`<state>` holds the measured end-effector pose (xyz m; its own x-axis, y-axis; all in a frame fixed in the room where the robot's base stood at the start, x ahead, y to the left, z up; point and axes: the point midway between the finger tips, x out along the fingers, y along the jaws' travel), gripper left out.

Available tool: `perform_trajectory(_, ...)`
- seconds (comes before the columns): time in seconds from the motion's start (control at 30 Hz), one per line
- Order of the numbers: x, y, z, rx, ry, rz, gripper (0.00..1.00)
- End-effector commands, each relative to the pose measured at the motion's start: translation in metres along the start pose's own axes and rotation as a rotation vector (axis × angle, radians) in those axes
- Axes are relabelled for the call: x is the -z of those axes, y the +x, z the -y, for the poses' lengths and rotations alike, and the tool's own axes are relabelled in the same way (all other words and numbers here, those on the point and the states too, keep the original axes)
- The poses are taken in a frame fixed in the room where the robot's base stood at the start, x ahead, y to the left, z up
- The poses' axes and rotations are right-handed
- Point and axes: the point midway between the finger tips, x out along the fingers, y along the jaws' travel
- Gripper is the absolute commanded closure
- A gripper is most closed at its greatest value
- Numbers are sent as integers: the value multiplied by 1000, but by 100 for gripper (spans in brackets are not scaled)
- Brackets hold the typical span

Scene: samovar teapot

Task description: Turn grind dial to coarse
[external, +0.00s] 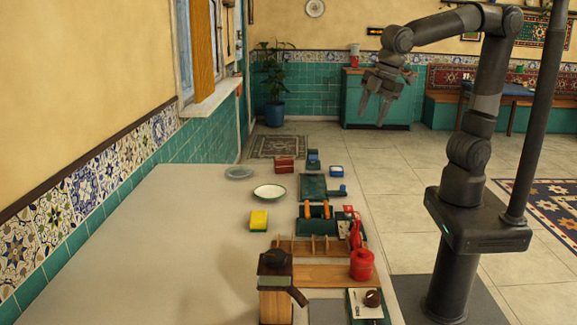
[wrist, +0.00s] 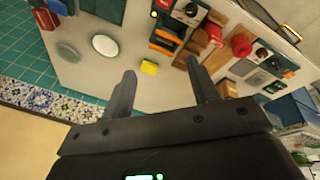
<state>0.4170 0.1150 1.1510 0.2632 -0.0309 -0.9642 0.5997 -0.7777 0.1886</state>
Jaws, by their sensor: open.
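A dark brown round dial (external: 372,298) sits on a white-faced panel with a green base at the counter's near right edge. It looks like the grind dial; its markings are too small to read. A wooden grinder-like box (external: 273,300) with a dark top and a side handle stands left of it, and shows in the wrist view (wrist: 227,88). My gripper (external: 372,114) is open and empty, high above the floor beyond the counter's far end, well away from the dial. In the wrist view its fingers (wrist: 161,70) are spread, with the counter far below.
A red canister (external: 362,264) stands just behind the dial panel. A wooden rack (external: 310,247), orange-handled device (external: 316,210), yellow sponge (external: 259,220) and white plate (external: 269,192) line the counter (external: 170,240). Its left part is bare. A window ledge juts from the left wall.

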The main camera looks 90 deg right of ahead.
Motion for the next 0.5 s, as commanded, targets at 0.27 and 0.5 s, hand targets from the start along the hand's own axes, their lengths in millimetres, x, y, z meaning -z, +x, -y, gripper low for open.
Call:
perform_trajectory(0.27, 92, 30, 50, 20, -343, 99, 46)
perform_trajectory(0.5, 159, 66, 115, 29, -629, 177, 46)
